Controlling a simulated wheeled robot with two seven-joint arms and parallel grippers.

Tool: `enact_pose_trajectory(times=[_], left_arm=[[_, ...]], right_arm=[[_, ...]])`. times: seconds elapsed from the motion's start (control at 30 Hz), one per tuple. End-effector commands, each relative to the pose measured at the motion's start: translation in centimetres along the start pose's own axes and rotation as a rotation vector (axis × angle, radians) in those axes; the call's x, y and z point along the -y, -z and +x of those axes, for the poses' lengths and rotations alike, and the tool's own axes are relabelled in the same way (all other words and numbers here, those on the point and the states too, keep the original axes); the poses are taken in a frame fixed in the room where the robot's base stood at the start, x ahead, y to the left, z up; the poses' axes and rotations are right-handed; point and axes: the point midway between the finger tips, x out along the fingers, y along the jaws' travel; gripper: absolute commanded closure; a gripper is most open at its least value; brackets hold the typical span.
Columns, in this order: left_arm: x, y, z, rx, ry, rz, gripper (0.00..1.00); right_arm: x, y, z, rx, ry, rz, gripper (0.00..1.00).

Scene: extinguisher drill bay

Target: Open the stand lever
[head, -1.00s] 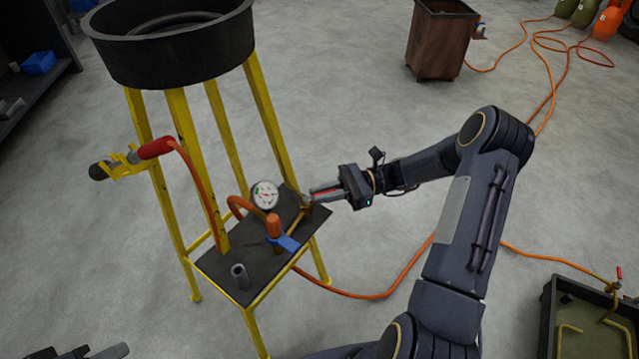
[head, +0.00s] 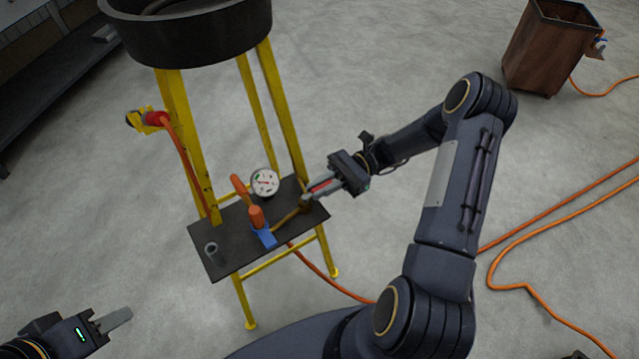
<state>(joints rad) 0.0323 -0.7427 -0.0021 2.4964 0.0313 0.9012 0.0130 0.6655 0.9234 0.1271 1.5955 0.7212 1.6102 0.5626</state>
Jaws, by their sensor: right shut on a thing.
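The yellow stand (head: 262,284) has a dark shelf (head: 240,247) with a round gauge (head: 265,182) and a brass pipe (head: 290,216). The brass pipe ends at the shelf's right edge. There my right gripper (head: 311,194) is shut on a red part, which looks like the stand lever (head: 322,184). The fingers cover most of the lever, so its exact angle is hidden. My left gripper (head: 119,318) is at the lower left, over the floor and well apart from the stand. I see it from the side and cannot tell its opening.
A black round pan (head: 190,35) tops the stand. A brown bin (head: 548,50) stands far right; orange hoses cross the floor.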

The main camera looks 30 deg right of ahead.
Motion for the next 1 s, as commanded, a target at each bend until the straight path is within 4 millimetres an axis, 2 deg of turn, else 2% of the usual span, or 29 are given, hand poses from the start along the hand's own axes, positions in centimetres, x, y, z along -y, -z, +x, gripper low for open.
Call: enact_pose_trajectory(times=[0.43,0.47,0.6,0.87,1.0], left_arm=[[-0.01,0.01,-0.02,0.0,0.0,0.0,0.64],[-0.01,0.01,-0.02,0.0,0.0,0.0,0.64],[-0.01,0.01,-0.02,0.0,0.0,0.0,0.64],[-0.01,0.01,-0.02,0.0,0.0,0.0,0.64],[-0.01,0.01,-0.02,0.0,0.0,0.0,0.64]], right_arm=[[-0.06,-0.08,0.0,0.001,-0.008,0.0,1.0],[-0.06,-0.08,0.0,0.001,-0.008,0.0,0.83],[-0.03,-0.06,0.0,0.001,-0.006,0.0,0.65],[-0.02,-0.02,-0.03,0.0,-0.005,0.0,0.64],[0.07,0.03,-0.96,-0.002,-0.002,-0.001,0.64]])
